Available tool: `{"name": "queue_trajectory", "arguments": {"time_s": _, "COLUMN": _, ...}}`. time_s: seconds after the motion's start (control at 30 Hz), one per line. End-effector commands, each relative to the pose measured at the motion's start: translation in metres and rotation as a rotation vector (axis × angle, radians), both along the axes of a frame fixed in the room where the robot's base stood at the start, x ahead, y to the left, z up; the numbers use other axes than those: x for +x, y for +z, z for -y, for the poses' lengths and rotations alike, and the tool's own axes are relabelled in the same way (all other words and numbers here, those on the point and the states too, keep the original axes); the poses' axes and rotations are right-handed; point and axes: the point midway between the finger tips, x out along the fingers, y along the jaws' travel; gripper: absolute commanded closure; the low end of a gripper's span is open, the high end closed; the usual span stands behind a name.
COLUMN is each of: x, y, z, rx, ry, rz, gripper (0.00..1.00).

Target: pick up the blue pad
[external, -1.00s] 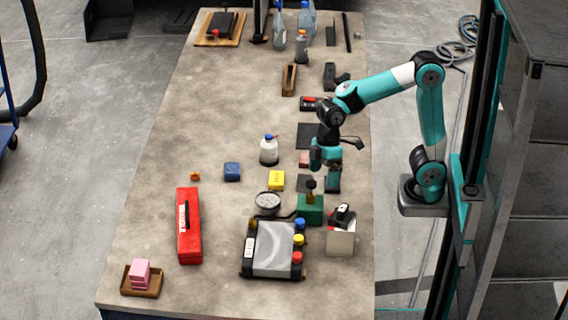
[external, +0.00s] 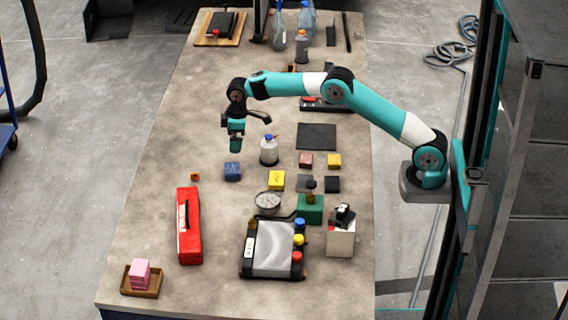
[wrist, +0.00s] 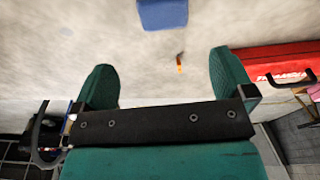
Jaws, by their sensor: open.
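The blue pad (external: 232,171) is a small blue block lying on the workbench, left of the white bottle. In the wrist view the blue pad (wrist: 162,14) shows at the top edge, partly cut off, beyond the fingertips and roughly midway between them. My gripper (external: 236,146) hangs above the bench, just behind the pad in the external view. In the wrist view my gripper (wrist: 165,85) has its two teal fingers wide apart with nothing between them.
A white bottle (external: 269,150) stands close to the right of the pad. A yellow block (external: 277,180), a small orange item (external: 195,176) and a red toolbox (external: 188,225) lie nearby. The bench (external: 185,125) is clear to the left of my gripper.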

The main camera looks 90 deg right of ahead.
Motion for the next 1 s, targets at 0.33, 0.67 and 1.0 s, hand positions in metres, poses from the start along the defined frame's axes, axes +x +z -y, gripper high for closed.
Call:
{"name": "queue_trajectory", "arguments": {"time_s": 0.33, "x": 0.007, "y": -0.064, "z": -0.002, "rx": 0.001, "ry": 0.001, "rz": -0.001, "gripper": 0.00}}
{"name": "queue_trajectory", "arguments": {"time_s": 0.67, "x": 0.008, "y": -0.096, "z": -0.007, "rx": 0.001, "ry": 0.002, "rz": -0.003, "gripper": 0.00}}
{"name": "queue_trajectory", "arguments": {"time_s": 1.0, "x": 0.011, "y": -0.123, "z": -0.008, "rx": 0.000, "ry": 0.002, "rz": 0.003, "gripper": 0.00}}
